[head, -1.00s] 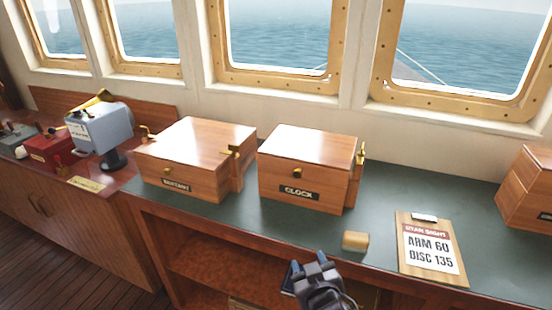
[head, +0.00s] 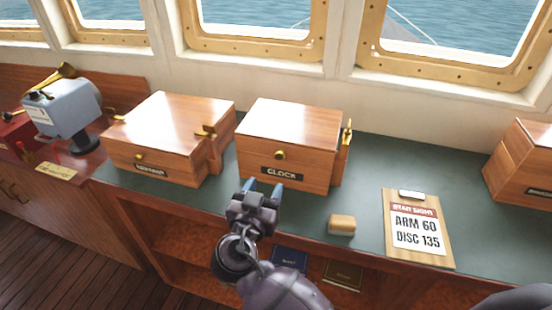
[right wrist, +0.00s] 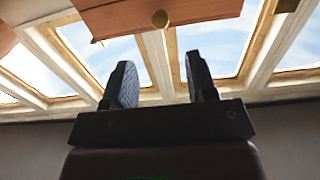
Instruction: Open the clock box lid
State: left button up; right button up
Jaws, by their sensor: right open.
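The clock box (head: 289,143) is a wooden box with a shut lid, a brass knob (head: 280,154) on its front and a "CLOCK" label. It stands on the green counter. My right gripper (head: 263,187) is open and empty, just in front of and below the box's front face, apart from the knob. In the right wrist view the two fingers (right wrist: 160,88) are spread, with the knob (right wrist: 160,18) and the underside of a wooden box (right wrist: 205,14) above them. My left gripper is not in view.
A sextant box (head: 165,138) stands close to the left of the clock box. Another wooden box (head: 520,165) stands at the far right. Books (head: 290,259) are on the shelf below.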

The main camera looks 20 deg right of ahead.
aim_at(279, 158)
jog(key=p+x, duration=0.1)
jog(key=x, duration=0.7)
jog(key=shift+w+d+r+p, duration=0.1)
jog(key=shift+d+p, duration=0.05)
jog(key=shift+p, duration=0.25)
jog(key=shift+w+d, duration=0.35)
jog(key=shift+w, duration=0.15)
jog(key=shift+w+d, duration=0.15)
jog(key=shift+w, duration=0.1)
jog(key=shift+c, duration=0.5)
grip_shut()
